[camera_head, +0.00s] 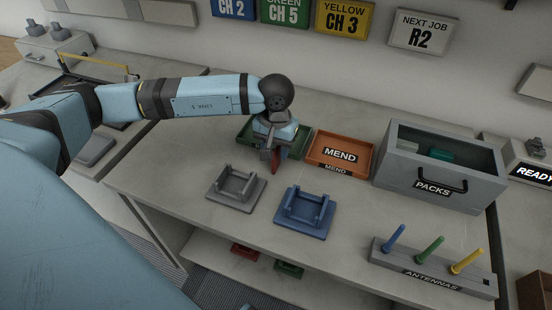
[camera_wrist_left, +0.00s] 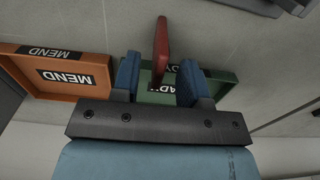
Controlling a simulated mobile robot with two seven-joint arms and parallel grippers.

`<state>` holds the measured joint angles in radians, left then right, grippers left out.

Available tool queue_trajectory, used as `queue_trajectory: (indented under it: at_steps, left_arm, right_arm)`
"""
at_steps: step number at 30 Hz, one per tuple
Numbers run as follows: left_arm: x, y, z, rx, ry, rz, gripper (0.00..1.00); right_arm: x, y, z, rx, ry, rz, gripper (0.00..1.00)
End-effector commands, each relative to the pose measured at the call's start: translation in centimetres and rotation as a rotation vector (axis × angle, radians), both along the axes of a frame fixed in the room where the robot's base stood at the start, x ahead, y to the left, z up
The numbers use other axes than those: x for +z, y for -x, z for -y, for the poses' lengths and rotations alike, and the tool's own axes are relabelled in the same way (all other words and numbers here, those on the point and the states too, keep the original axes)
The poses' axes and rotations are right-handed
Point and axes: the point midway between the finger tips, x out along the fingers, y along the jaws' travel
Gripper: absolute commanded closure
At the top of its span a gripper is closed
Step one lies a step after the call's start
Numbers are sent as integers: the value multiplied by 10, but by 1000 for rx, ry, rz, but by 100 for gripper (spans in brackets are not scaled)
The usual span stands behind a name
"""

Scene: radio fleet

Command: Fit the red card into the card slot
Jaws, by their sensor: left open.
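A red card (camera_head: 275,160) shows just below my left gripper (camera_head: 270,150) in the head view, above the bench near the green tray. In the left wrist view the red card (camera_wrist_left: 162,48) is seen nearly edge-on, its near end between the two blue fingers of my left gripper (camera_wrist_left: 158,82). The fingers are apart, with gaps on both sides of the card. I cannot tell what supports the card. No card slot can be clearly made out. My right gripper is in neither view.
A green tray (camera_head: 299,147), an orange MEND tray (camera_head: 312,160) and a grey PACKS bin (camera_head: 466,200) line the back. A grey cradle (camera_head: 236,185) and blue cradle (camera_head: 304,212) stand in front. An antenna rack (camera_head: 432,272) is at right. Bench between is clear.

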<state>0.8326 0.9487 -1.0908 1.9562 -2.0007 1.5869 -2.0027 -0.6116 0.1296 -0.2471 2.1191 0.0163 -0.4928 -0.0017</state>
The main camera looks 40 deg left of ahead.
Motion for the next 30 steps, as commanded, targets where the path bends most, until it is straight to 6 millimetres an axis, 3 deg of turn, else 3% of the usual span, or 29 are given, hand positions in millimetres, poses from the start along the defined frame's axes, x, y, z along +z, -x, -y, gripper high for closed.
queue_trajectory:
  at_steps: [3,9,14,15,25,30]
  left_arm:
    - [-10,0,0,-1,1,1,60]
    - [-11,0,0,-1,1,2,62]
    - [-10,0,0,-1,1,2,99]
    - [-10,0,0,-1,1,2,100]
    - [-9,0,0,-1,1,2,100]
    - [2,-1,0,-1,-1,3,100]
  right_arm:
    - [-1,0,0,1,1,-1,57]
    - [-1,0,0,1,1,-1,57]
    - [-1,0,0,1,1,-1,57]
    - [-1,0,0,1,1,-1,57]
    - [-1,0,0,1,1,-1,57]
    - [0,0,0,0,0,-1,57]
